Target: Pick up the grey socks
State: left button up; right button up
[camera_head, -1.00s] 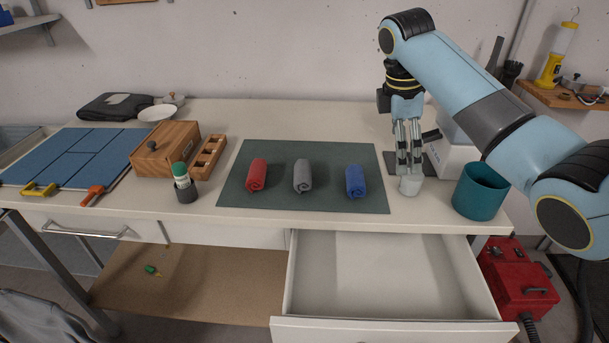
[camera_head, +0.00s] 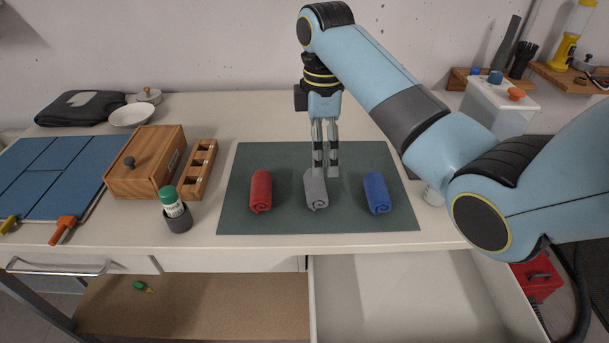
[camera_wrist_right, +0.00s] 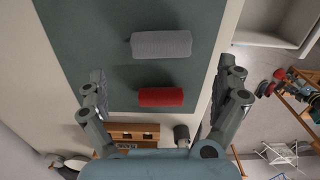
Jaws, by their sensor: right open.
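The grey socks (camera_head: 316,190) are a rolled bundle on the dark green mat (camera_head: 240,222), between a red roll (camera_head: 261,191) and a blue roll (camera_head: 377,193). My right gripper (camera_head: 325,173) points down just behind and above the grey socks in the head view. Its fingers look close together there because they are seen from the side. In the right wrist view the gripper (camera_wrist_right: 164,78) is open and empty, with fingers spread wide. The grey socks (camera_wrist_right: 161,44) lie beyond the fingertips there, and the red roll (camera_wrist_right: 161,97) shows between the fingers. My left gripper is out of view.
A wooden box (camera_head: 147,165), a divided wooden tray (camera_head: 200,170) and a dark cup with a green-capped bottle (camera_head: 176,212) stand left of the mat. A drawer (camera_head: 400,300) is open below the table's front edge. Bare table lies behind the mat.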

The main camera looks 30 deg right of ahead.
aim_at(317, 180)
jog(key=f, duration=0.4)
jog(key=shift+s+f, duration=0.3)
jog(key=shift+s, duration=0.05)
jog(key=shift+w+f, duration=0.1)
jog(key=shift+f, duration=0.2)
jog(key=f, duration=0.5)
jog(key=shift+w+a+p, duration=0.2)
jog(key=shift+p, duration=0.15)
jog(key=c, duration=0.4)
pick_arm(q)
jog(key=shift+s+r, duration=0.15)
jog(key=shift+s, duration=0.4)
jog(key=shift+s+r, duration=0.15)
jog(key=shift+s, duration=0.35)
pick_arm(e)
jog(key=c, duration=0.5)
jog(key=shift+c, duration=0.2)
